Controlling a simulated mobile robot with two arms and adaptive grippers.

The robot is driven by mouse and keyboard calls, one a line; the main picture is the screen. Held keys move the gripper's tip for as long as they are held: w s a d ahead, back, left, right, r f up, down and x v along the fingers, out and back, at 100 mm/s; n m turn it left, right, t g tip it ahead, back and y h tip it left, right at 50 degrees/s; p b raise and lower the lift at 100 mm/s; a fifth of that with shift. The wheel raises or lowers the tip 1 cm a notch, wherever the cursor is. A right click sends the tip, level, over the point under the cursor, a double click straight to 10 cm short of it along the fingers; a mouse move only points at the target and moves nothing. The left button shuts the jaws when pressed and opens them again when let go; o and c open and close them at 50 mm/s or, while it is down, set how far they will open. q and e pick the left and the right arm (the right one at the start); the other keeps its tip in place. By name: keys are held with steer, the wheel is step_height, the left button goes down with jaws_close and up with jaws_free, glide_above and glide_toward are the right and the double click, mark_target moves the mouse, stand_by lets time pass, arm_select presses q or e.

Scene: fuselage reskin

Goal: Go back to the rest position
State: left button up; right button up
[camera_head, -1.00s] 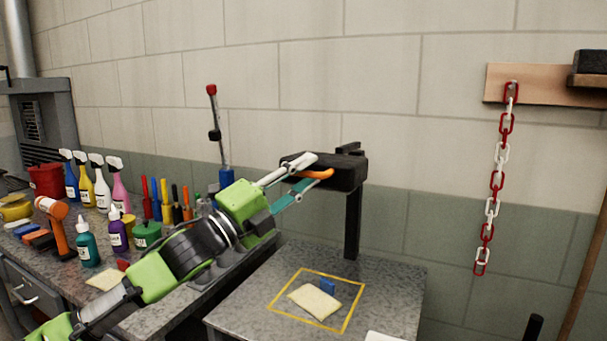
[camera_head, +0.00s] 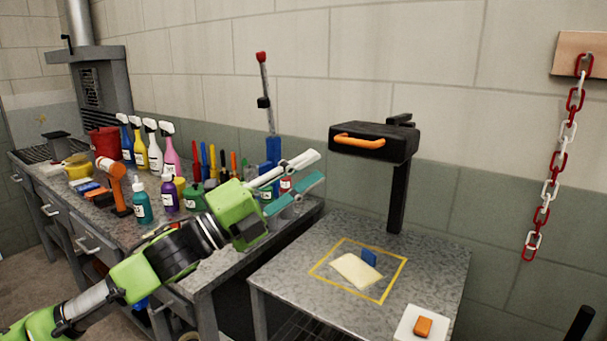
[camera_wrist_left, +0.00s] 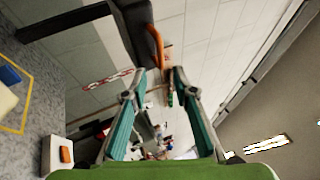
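My left gripper (camera_head: 318,168) is in the middle of the head view, raised above the gap between the long workbench and the small table. Its two fingers are spread apart with nothing between them. The left wrist view also shows the fingers (camera_wrist_left: 155,80) apart and empty. My left arm comes in from the lower left, green and black. My right gripper is in neither view.
A black box with an orange handle (camera_head: 370,142) stands on a post at the small table (camera_head: 300,268). A cream pad (camera_head: 355,271) and blue block (camera_head: 369,257) lie within a yellow outline. Bottles and tools crowd the workbench (camera_head: 215,268). A red-white chain (camera_head: 552,170) hangs at right.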

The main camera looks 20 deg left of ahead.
arm_select(q)
steer(key=shift+s+a+f, duration=0.1)
steer(key=shift+s+a, duration=0.1)
steer(key=shift+s, duration=0.05)
